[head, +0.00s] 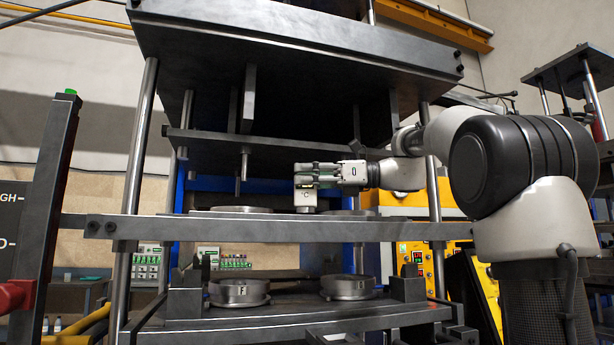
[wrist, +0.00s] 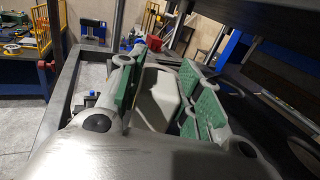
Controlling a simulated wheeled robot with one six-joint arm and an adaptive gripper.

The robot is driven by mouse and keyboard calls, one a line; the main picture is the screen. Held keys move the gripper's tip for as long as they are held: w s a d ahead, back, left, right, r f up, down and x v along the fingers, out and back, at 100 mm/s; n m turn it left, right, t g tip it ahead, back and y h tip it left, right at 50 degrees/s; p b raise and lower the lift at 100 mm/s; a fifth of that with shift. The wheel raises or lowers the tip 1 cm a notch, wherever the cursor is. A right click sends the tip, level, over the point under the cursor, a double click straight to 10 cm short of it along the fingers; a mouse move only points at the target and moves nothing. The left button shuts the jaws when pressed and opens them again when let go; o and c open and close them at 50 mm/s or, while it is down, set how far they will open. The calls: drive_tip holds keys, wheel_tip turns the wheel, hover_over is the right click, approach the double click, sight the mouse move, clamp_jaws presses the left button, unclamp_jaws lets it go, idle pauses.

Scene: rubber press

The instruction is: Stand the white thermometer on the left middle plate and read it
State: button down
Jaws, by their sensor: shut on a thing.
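The white thermometer (head: 305,198), with a °C mark on its face, is held upright between the fingers of my gripper (head: 312,176). In the wrist view its white body (wrist: 163,97) shows between the green pads of my gripper (wrist: 162,85). The left middle plate (head: 242,209) is a low round metal plate on the press's middle level. The thermometer is to its right in the head view; I cannot tell whether its base touches anything. A second round plate (head: 350,212) lies at the right, partly behind the thermometer. The reading is too small to make out.
The upper press slab (head: 270,147) hangs close above my gripper, with a vertical rod (head: 244,172) to its left. A front rail (head: 260,229) crosses before the middle level. Two round moulds (head: 240,291) (head: 347,287) sit on the lower level. Steel columns (head: 137,170) flank the press.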

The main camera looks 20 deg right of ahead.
drive_tip(key=shift+f, duration=0.25)
drive_tip(key=c, duration=0.9)
unclamp_jaws()
drive_tip(key=v, duration=1.2)
drive_tip(key=shift+s+f, duration=0.1)
drive_tip(key=shift+s, duration=0.05)
